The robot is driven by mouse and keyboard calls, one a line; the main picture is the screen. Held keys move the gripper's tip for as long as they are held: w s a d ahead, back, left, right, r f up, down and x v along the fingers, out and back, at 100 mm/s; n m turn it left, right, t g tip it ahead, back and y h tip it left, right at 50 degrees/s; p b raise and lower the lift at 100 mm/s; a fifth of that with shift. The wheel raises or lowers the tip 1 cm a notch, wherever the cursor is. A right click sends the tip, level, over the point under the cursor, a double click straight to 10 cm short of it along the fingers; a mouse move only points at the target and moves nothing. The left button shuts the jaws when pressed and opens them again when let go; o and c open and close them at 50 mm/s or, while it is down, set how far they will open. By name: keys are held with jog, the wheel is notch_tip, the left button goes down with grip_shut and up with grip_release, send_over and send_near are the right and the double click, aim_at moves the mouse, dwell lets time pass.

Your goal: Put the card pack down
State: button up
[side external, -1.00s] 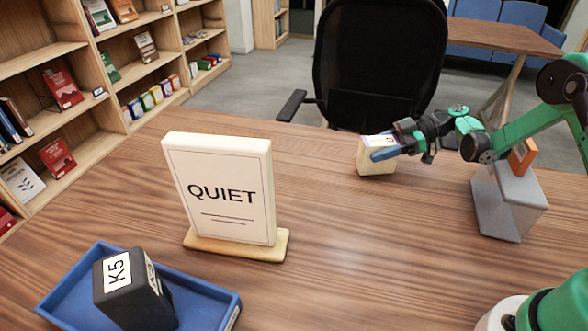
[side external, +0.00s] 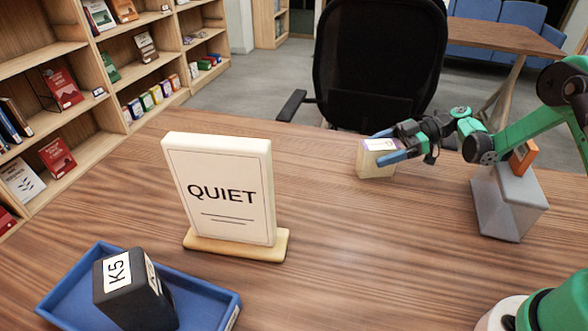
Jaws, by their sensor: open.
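The card pack (side external: 375,162) is a small cream block with a white label and a purple edge on top. It stands on the wooden table near the far edge, in front of the black chair. My gripper (side external: 387,147) is open at the pack, coming from the right. Its blue fingers are spread, one near the pack's top far side and one along its near right side. I cannot tell whether a finger still touches the pack.
A QUIET sign (side external: 222,190) stands mid-table to the left. A blue tray (side external: 212,298) holding a black K5 block (side external: 133,288) lies at the front left. A grey box (side external: 508,200) with an orange item (side external: 523,156) stands at right. The table's middle is clear.

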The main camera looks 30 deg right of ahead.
aim_at(385, 144)
jog(key=shift+s+d+r, duration=0.2)
jog(key=shift+d+r, duration=0.3)
jog(key=shift+r, duration=0.05)
jog(key=shift+s+d+r, duration=0.2)
jog(key=shift+d+r, duration=0.3)
notch_tip(385, 144, up, 6)
jog(key=shift+a+f, duration=0.1)
jog(key=shift+f, duration=0.1)
jog(key=s+a+r+m+h, duration=0.3)
jog(key=a+m+h, duration=0.3)
jog(key=a+m, duration=0.1)
jog(key=s+a+m+t+h, duration=0.1)
jog(key=s+m+t+h, duration=0.1)
jog(key=s+m+h, duration=0.4)
jog(key=shift+s+a+f+m+h, duration=0.3)
jog(key=shift+s+a, duration=0.1)
jog(key=shift+s, duration=1.15)
